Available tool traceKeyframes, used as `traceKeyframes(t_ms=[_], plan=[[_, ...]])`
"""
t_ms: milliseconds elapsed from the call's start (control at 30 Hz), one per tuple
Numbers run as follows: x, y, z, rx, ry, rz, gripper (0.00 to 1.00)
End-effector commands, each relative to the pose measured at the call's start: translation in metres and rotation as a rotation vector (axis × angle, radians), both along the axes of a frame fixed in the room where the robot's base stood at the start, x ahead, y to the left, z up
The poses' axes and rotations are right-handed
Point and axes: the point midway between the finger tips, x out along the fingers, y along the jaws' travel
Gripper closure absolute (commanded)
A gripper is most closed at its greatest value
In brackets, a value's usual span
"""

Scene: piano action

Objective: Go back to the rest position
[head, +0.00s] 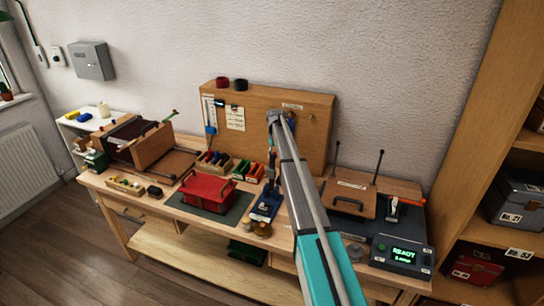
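My arm reaches up from the lower edge of the head view. Its grey joint (276,117) shows in front of the wooden pegboard (318,112). A dark, narrow shape (271,168) below that joint may be my gripper, but it is small and partly covered by the arm. I cannot see its fingers, or whether it holds anything. It appears over or beside a blue device (266,202) on the workbench (160,204).
A red box with handles (207,188) sits on a dark green mat. Bins with coloured parts (214,163) stand behind it. A piano action model (138,140) is at left. At right are a hinged wooden press (350,198), a console reading READY (402,253) and a shelf (471,120).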

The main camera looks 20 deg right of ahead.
Motion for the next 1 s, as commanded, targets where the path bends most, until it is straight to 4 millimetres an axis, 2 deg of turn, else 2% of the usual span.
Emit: traceKeyframes(t_ms=[33,100,133,633,767,1000], plan=[[0.003,-0.005,0.000,-0.007,-0.005,-0.004,0.36],[0.003,-0.005,0.000,-0.006,-0.005,-0.004,0.23],[0.003,-0.004,0.000,-0.006,-0.005,-0.003,0.22],[0.000,0.001,0.006,-0.001,0.000,0.000,0.22],[-0.001,0.001,0.016,-0.001,0.000,0.001,0.22],[-0.001,0.002,0.046,0.000,0.000,0.001,0.22]])
